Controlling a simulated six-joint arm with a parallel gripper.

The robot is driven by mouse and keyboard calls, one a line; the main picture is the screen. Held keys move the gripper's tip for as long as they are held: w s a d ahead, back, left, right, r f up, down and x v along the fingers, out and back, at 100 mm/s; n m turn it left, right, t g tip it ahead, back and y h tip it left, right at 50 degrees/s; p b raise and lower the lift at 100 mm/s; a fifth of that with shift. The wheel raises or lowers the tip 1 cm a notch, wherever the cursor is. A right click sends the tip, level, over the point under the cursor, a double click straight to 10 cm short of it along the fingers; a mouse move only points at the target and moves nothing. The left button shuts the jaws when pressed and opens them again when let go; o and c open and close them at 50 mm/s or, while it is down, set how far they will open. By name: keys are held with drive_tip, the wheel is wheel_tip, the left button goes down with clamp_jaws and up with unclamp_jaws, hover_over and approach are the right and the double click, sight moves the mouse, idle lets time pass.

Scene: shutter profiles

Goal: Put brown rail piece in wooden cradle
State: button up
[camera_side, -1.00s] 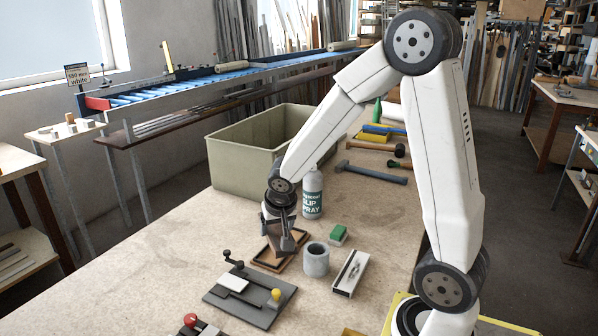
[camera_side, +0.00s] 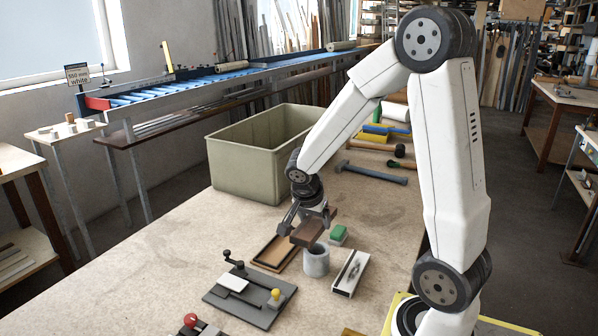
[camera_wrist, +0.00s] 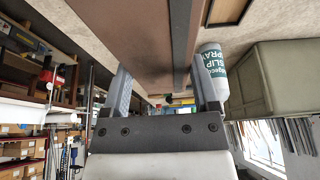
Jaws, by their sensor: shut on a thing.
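My gripper (camera_side: 308,220) is shut on the brown rail piece (camera_side: 307,235) and holds it in the air, close over the grey cup. In the wrist view the brown rail piece (camera_wrist: 130,35) runs between the two fingers (camera_wrist: 164,85), close to the lens. Below and left of it lies a shallow dark-rimmed tray (camera_side: 268,262) with a brown floor, looking empty where visible. A small yellowish wooden part (camera_side: 353,332) is cut off at the bottom edge of the side view.
The grey cup (camera_side: 316,263) stands right of the tray. The spray bottle (camera_wrist: 212,75) shows in the wrist view.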

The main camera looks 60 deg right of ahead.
drive_tip(key=shift+w, duration=0.1)
drive_tip(key=w+d+f, duration=0.4)
drive_tip(key=w, duration=0.4)
hover_over(283, 245)
drive_tip(key=s+a, duration=0.2)
drive_tip(key=f, duration=0.4)
drive_tip(key=shift+w+d+f, duration=0.1)
drive_tip(key=shift+w, duration=0.1)
drive_tip(key=shift+w+d+f, duration=0.2)
drive_tip(key=shift+w+f, duration=0.3)
drive_tip(key=shift+f, duration=0.05)
drive_tip(key=shift+f, duration=0.1)
drive_tip(key=shift+w+f, duration=0.15)
drive_tip(key=shift+f, duration=0.05)
drive_tip(key=shift+w+d+f, duration=0.1)
drive_tip(key=shift+f, duration=1.45)
drive_tip(key=shift+f, duration=0.6)
